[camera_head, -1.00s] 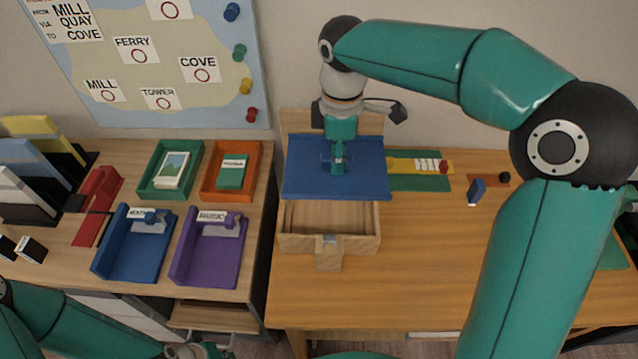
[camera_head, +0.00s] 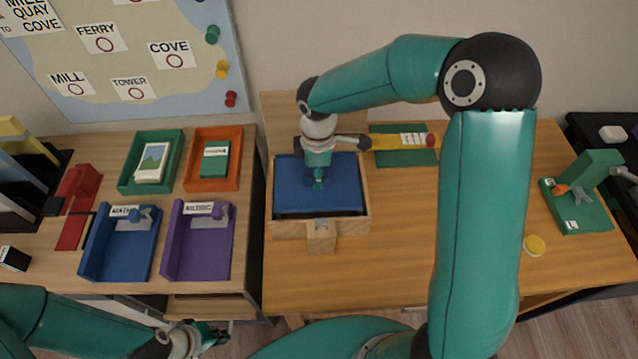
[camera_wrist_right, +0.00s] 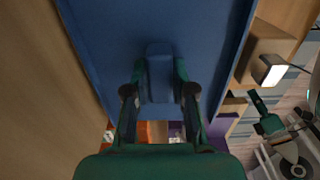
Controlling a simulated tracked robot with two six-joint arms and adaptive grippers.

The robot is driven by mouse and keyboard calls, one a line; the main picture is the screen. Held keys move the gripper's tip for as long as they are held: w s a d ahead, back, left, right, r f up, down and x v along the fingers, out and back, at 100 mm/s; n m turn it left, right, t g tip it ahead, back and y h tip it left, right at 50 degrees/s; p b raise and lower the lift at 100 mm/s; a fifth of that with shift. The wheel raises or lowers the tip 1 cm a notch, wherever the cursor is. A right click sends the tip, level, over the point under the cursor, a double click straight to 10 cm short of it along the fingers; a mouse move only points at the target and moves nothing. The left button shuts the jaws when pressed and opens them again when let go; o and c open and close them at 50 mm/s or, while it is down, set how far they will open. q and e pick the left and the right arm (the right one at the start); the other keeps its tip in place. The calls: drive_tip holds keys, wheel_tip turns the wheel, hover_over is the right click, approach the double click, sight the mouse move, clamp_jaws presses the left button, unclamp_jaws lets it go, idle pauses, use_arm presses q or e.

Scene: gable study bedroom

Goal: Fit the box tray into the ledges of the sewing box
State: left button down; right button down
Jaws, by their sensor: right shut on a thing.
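The blue box tray (camera_head: 340,190) lies level within the walls of the wooden sewing box (camera_head: 345,228), its lid raised behind. A dark strip shows along the tray's front edge. I cannot tell if the tray rests on the ledges, which are hidden. My right gripper (camera_head: 319,182) points down over the tray and is shut on its upright blue handle. In the right wrist view, the fingers (camera_wrist_right: 160,95) hold the handle (camera_wrist_right: 160,65) from both sides. My left gripper (camera_head: 212,336) is low at the bottom left, far from the box; its jaws are unclear.
Left of the box are a green tray (camera_head: 125,184), an orange tray (camera_head: 234,172), a blue tray (camera_head: 92,262) and a purple tray (camera_head: 175,262). A green mat (camera_head: 400,158) lies right of the box. The desk in front of the box is clear.

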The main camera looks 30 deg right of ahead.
drive_tip(key=shift+s+f, duration=0.15)
drive_tip(key=shift+f, duration=2.2)
drive_tip(key=shift+f, duration=0.1)
drive_tip(key=c, duration=1)
unclamp_jaws()
wheel_tip(320, 180, up, 12)
drive_tip(key=shift+r, duration=0.15)
